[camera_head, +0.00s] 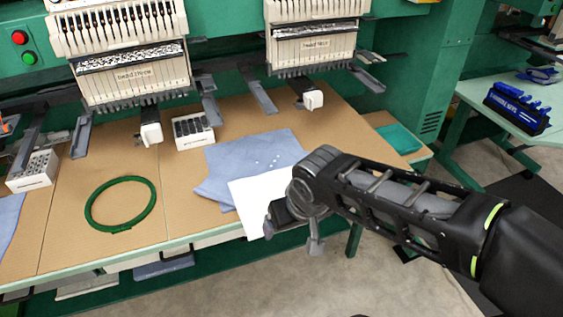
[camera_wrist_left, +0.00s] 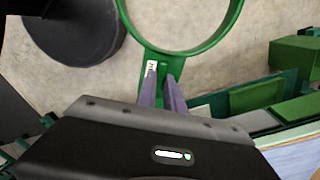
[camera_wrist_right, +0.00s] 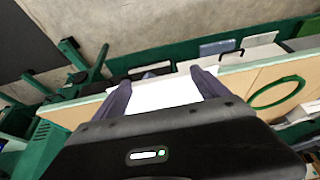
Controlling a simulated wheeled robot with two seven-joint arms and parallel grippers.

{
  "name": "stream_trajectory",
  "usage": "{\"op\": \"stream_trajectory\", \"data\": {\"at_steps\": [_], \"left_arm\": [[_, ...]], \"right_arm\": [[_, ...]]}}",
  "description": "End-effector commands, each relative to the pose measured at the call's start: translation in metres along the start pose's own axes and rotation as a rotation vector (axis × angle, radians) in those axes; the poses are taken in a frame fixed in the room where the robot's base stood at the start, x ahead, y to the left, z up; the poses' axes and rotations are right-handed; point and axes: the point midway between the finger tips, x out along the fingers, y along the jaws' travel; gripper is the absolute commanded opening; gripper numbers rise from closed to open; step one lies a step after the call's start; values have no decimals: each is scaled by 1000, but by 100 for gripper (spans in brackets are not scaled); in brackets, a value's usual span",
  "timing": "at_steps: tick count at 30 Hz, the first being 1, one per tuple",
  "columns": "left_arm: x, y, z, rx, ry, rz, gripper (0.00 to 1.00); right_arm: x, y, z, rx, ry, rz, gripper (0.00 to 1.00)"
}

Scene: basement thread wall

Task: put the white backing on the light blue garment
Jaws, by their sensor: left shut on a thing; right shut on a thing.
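The light blue garment (camera_head: 255,150) lies on the table with a few white specks on it. The white backing (camera_head: 258,192) overlaps its front part and reaches the table's front edge. My right gripper (camera_head: 290,212) is over the backing's right side. In the right wrist view its fingers (camera_wrist_right: 162,88) are apart with the backing (camera_wrist_right: 165,95) between them, and it is shut on the backing. My left gripper (camera_wrist_left: 163,85) is shut on the tab of a green hoop (camera_wrist_left: 178,48), held above the floor. The left gripper is outside the head view.
Another green hoop (camera_head: 148,220) lies on the table (camera_head: 65,235) left of the garment. A white thread box (camera_head: 193,132) stands behind. Embroidery heads (camera_head: 130,75) overhang the table. Blue fabric (camera_head: 8,222) lies at far left. A side table (camera_head: 500,125) holds a blue rack (camera_head: 517,108).

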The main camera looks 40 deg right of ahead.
Motion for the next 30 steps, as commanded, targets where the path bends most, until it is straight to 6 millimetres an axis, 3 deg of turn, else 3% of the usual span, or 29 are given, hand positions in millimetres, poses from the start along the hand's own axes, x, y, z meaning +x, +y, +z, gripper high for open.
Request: {"op": "stream_trajectory", "data": {"at_steps": [9,14,30], "left_arm": [[0,0,0,0,0,0,0],[-2,0,0,0,0,0,0],[-25,0,0,0,0,0,0]], "right_arm": [[0,0,-2,2,-1,1,48],[5,0,-15,1,-4,1,48],[57,0,-142,2,-3,2,48]]}}
